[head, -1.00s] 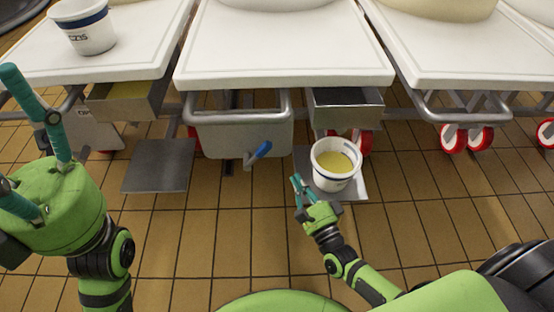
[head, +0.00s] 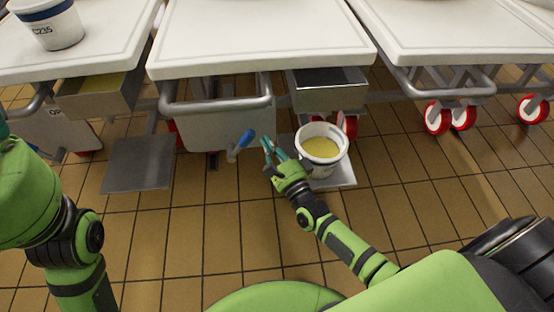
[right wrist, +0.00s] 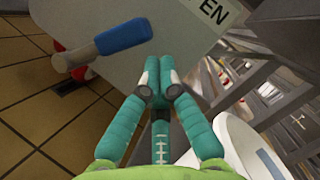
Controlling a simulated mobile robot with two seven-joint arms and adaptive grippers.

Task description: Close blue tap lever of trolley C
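The blue tap lever (head: 245,138) sits on a metal tap under the front of the middle white-topped trolley (head: 260,38). In the right wrist view the lever (right wrist: 123,36) is left of the fingers, with the metal tap stem (right wrist: 75,57) at its left end. No letter C is readable. My right gripper (head: 270,148) is just right of the lever in the head view and apart from it. Its teal fingers (right wrist: 160,75) converge at the tips and hold nothing visible; how far they are closed is unclear. My left gripper (head: 4,130) is mostly cut off at the left edge.
A white bucket of yellow liquid (head: 322,146) stands on a metal plate (head: 340,173) right beside my right gripper. A metal box (head: 328,95) hangs above it. Another bucket (head: 46,22) is on the left trolley. A label ending "EN" (right wrist: 214,16) is on the grey panel.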

